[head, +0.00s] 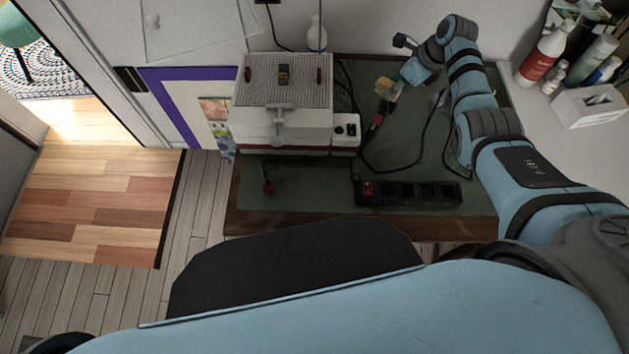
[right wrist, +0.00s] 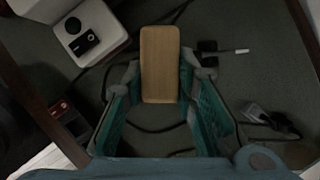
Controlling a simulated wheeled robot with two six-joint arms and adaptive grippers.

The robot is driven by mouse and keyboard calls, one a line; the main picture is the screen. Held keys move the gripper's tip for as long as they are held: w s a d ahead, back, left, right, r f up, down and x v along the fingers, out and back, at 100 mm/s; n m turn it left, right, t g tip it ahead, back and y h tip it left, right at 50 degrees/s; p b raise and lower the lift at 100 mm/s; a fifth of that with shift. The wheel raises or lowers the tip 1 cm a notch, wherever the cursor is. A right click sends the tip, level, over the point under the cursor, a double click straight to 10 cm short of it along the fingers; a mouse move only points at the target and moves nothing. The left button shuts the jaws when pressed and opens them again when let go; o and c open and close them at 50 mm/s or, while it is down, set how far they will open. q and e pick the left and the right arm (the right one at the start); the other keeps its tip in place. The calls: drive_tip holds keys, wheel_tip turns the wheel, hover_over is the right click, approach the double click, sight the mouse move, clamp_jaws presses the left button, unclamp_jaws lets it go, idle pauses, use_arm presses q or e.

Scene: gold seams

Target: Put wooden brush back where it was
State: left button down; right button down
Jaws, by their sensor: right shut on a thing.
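The wooden brush shows as a plain tan wooden block (right wrist: 160,52) between the fingertips of my right gripper (right wrist: 161,82) in the right wrist view. The fingers press on its two long sides. In the head view the brush (head: 384,88) is a small tan piece at the end of my right gripper (head: 391,83), over the far middle of the green-topped desk (head: 305,180). Whether it touches the desk top cannot be told. Bristles are not visible. My left gripper is not in view.
A white machine with a gridded top (head: 255,95) stands left of my right gripper. A black power strip (head: 422,194) lies near the desk's front edge, and dark cables cross the desk. Bottles (head: 543,55) and a white tissue box (head: 590,106) stand on the right.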

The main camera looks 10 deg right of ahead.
drive_tip(key=s+a+r+n+g+y+p, duration=0.15)
drive_tip(key=s+a+n, duration=0.5)
drive_tip(key=a, duration=0.85)
drive_tip(key=r+p, duration=0.1)
drive_tip(key=r, duration=0.1)
hover_over(320, 191)
drive_tip(key=d, duration=0.1)
drive_tip(key=shift+n+g, duration=0.25)
drive_tip(key=shift+g, duration=0.1)
drive_tip(key=f+b, duration=0.2)
drive_tip(key=f, duration=0.8)
drive_tip(key=f+b, duration=0.3)
drive_tip(key=f, duration=0.6)
drive_tip(key=shift+s+d+f, duration=0.1)
drive_tip(key=shift+d+f, duration=0.1)
drive_tip(key=shift+f, duration=0.2)
drive_tip(key=c, duration=1.3)
unclamp_jaws()
